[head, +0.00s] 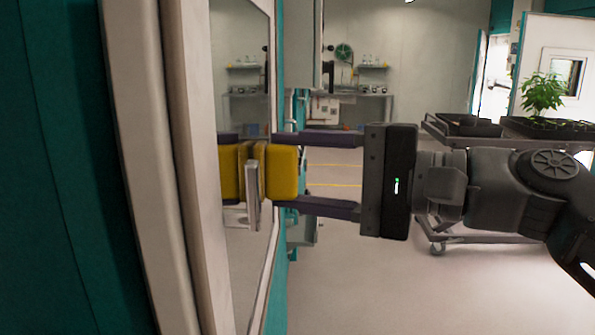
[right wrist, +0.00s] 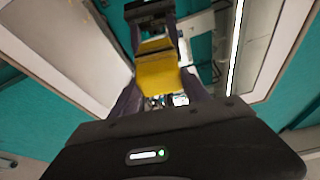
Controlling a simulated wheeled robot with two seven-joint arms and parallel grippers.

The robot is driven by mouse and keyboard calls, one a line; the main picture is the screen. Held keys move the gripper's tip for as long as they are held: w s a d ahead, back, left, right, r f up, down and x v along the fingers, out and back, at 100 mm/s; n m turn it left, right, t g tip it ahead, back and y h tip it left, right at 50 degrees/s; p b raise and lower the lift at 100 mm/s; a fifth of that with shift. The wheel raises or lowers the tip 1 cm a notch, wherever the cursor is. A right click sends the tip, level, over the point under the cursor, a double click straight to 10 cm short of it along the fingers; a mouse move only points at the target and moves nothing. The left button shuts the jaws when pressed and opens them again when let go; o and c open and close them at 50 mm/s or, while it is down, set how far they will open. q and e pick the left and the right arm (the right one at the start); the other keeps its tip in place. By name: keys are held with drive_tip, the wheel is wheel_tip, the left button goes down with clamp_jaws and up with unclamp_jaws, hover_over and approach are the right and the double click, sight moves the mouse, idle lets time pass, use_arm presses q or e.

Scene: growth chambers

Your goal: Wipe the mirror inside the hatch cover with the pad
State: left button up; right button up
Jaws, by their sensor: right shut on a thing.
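The mirror (head: 238,105) is set in the pale frame of the hatch cover (head: 185,120) at the left of the head view. The yellow pad (head: 283,172) is at the mirror's face, and its reflection shows just to its left. My right gripper (head: 285,172) comes in from the right, its two dark fingers above and below the pad, shut on it. The pad (right wrist: 160,76) also shows between the fingers in the right wrist view. I cannot tell whether the pad touches the glass. A thin metal piece (head: 252,195) stands beside the pad. My left gripper is not in view.
A cart (head: 505,138) with trays and a green plant (head: 543,92) stands at the back right, behind my right arm. Shelves and a bench (head: 350,93) are at the far wall. The floor (head: 365,285) between is clear.

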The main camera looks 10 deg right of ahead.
drive_tip(key=shift+w+d, duration=0.15)
drive_tip(key=shift+w, duration=0.75)
drive_tip(key=shift+w+d, duration=0.15)
drive_tip(key=shift+w, duration=0.75)
drive_tip(key=shift+w+d, duration=0.25)
drive_tip(key=shift+w, duration=0.65)
drive_tip(key=shift+w+d, duration=0.2)
drive_tip(key=shift+w, duration=0.7)
drive_tip(key=w, duration=0.3)
drive_tip(key=shift+w+d+p, duration=0.3)
drive_tip(key=shift+d+p, duration=0.1)
drive_tip(key=shift+f, duration=0.1)
